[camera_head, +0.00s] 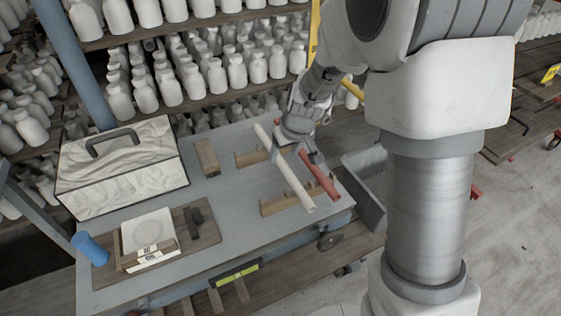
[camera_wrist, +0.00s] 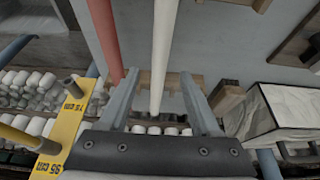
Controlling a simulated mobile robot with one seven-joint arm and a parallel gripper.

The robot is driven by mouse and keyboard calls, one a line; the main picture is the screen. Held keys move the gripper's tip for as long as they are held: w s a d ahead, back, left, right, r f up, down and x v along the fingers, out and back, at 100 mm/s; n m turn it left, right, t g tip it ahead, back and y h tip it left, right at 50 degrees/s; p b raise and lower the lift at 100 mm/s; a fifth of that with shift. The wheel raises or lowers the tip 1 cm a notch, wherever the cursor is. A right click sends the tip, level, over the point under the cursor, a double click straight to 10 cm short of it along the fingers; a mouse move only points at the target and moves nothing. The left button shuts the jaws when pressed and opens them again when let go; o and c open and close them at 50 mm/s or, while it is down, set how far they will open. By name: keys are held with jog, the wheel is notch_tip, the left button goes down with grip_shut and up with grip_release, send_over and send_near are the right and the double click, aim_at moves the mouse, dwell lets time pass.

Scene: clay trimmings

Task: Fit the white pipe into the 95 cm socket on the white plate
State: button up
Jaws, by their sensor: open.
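The white pipe (camera_head: 294,182) lies across notched wooden rests (camera_head: 280,204) on the grey table, with a red pipe (camera_head: 320,176) to its right. My gripper (camera_head: 293,154) is open over the white pipe. In the wrist view, the white pipe (camera_wrist: 164,45) runs between the spread fingers of my gripper (camera_wrist: 159,78), with a gap visible on both sides; the red pipe (camera_wrist: 106,38) is outside the left finger. A white plate (camera_head: 147,230) lies on a wooden board at the table's left; its labels are too small to read. A yellow plate (camera_wrist: 62,128) in the wrist view bears a "95 cm" label.
A box with a handle (camera_head: 122,166) stands at the back left. A wooden block (camera_head: 207,157), a dark block (camera_head: 197,216) and a blue cylinder (camera_head: 90,248) are on the table. Shelves of white bottles (camera_head: 215,75) rise behind. The table's middle is clear.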

aim_at(281, 160)
jog(key=x, duration=0.4)
jog(key=shift+d+b, duration=0.1)
jog(key=shift+b, duration=0.25)
grip_shut()
